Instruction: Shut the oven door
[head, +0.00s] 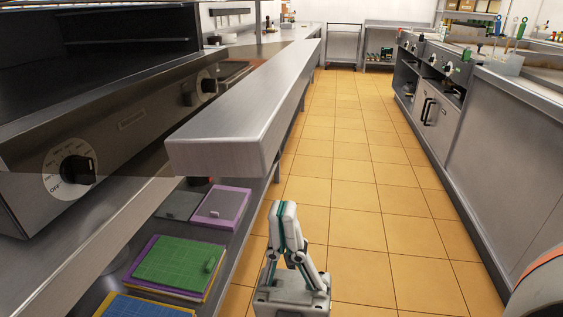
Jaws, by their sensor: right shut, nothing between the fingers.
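My right gripper (284,213) is in the lower middle of the head view, over the tiled floor. Its white and green fingers point away from me, closed together with nothing between them. It is to the right of the left-hand counter, apart from the steel ledge. My left gripper is not in view. No open oven door can be clearly made out. A steel cabinet front with dark upright handles (428,111) is in the right-hand row; I cannot tell if it is the oven.
A long steel ledge (245,105) juts out from the grill unit with its dial (74,171) on the left. Below it, a shelf holds green (178,262) and purple (221,207) boards. The tiled aisle (350,170) between the rows is clear.

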